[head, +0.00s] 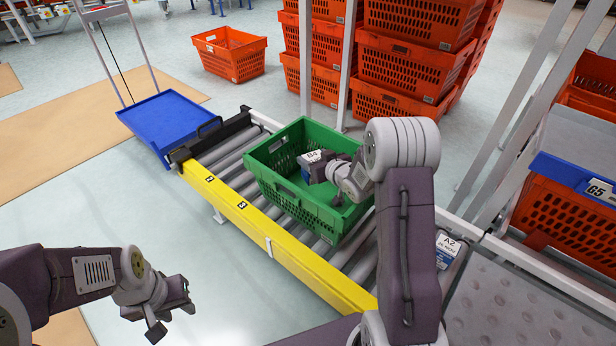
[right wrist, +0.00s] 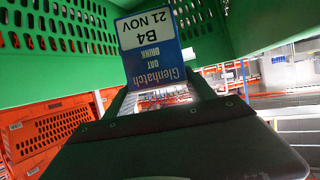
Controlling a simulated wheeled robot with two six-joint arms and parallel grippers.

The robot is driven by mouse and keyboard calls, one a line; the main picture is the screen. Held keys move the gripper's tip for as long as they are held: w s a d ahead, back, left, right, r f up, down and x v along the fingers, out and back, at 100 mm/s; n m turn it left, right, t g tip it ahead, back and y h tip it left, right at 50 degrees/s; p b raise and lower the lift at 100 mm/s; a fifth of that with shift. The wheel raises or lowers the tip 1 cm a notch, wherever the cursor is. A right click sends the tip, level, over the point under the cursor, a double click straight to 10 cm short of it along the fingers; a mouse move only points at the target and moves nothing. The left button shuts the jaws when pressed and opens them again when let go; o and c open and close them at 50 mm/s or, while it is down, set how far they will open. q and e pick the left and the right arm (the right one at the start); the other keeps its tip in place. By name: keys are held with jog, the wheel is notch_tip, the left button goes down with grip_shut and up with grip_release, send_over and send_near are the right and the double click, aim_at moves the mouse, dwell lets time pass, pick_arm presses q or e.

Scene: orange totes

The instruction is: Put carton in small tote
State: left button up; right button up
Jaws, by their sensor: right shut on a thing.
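A carton (head: 309,158) with a white and blue label is held in my right gripper (head: 322,172), inside the upper part of the green tote (head: 300,201) on the roller conveyor. In the right wrist view the carton (right wrist: 154,48) reads "Glenhatch oat drink, B4, 21 NOV" and sits between the fingers. The tote's green wall (right wrist: 50,75) shows behind it. Whether the carton touches the tote floor cannot be told. My left gripper (head: 172,318) is open and empty, low at the left, away from the tote.
A second carton marked A2 (head: 447,250) stands right of my right arm. The conveyor has a yellow side rail (head: 285,259). A blue platform cart (head: 168,117) stands at its far end. Orange totes are stacked behind (head: 402,65), and one marked G5 (head: 561,209) is at right.

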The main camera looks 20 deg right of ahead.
jog(key=w+f+b, duration=0.6)
jog(key=f, duration=0.3)
jog(key=shift+w+a+b, duration=0.3)
jog(key=shift+a, duration=0.1)
jog(key=o, duration=1.7)
jog(key=shift+f, duration=0.1)
